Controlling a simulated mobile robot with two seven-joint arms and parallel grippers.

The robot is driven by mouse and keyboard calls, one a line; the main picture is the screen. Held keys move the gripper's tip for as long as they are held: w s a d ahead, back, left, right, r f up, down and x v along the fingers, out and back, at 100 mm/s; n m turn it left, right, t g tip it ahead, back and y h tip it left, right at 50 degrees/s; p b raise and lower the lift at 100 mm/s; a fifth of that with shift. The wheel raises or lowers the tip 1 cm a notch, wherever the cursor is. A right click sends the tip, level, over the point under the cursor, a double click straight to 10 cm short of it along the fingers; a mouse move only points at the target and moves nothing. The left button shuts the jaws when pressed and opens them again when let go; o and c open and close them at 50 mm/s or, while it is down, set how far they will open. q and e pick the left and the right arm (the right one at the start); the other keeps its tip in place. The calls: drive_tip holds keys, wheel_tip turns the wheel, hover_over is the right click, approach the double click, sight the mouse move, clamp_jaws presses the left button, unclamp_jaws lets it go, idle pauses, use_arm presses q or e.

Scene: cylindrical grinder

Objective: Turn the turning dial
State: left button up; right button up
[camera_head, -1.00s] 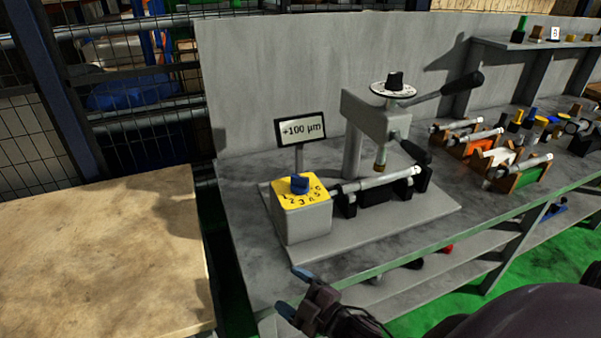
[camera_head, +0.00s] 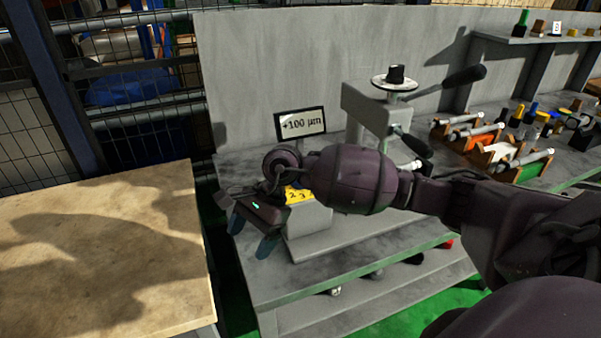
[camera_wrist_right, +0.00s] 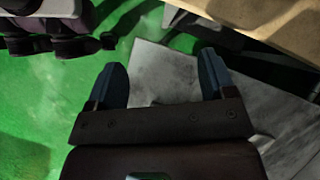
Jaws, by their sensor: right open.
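The grey box (camera_head: 310,220) with a yellow numbered top (camera_head: 299,195) stands at the front left of the grinder fixture. My right arm covers most of that top, and its blue dial knob is hidden. A second dial, a black knob on a white scale disc (camera_head: 378,82), sits on top of the grey press head. My right gripper (camera_head: 252,232) is open and empty, to the left of the box, fingers pointing down near the bench's left edge. In the right wrist view its two blue fingers (camera_wrist_right: 163,72) are apart with nothing between them. My left gripper is not in view.
A display (camera_head: 301,123) reading +100 µm stands behind the box. A black-knobbed lever (camera_head: 463,76) sticks out right of the press head. Racks with shafts (camera_head: 500,150) fill the right of the grey bench. A wooden table (camera_head: 110,250) is at left, across a gap.

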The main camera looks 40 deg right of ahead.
drive_tip(key=w+d+r+n+t+h, duration=0.1)
drive_tip(key=w+d+r+n+h, duration=0.1)
drive_tip(key=w+d+r+h, duration=0.45)
drive_tip(key=w+d+r+n+t+h, duration=0.15)
drive_tip(key=d+r+h, duration=0.3)
drive_tip(key=d, duration=0.55)
drive_tip(key=x, duration=0.6)
drive_tip(key=b+x, duration=0.1)
drive_tip(key=x, duration=0.3)
drive_tip(key=shift+w+a+f, duration=0.15)
drive_tip(key=shift+a, duration=0.25)
drive_tip(key=shift+c, duration=0.2)
drive_tip(key=c, duration=0.9)
drive_tip(key=shift+o, duration=0.2)
drive_tip(key=shift+y, duration=0.3)
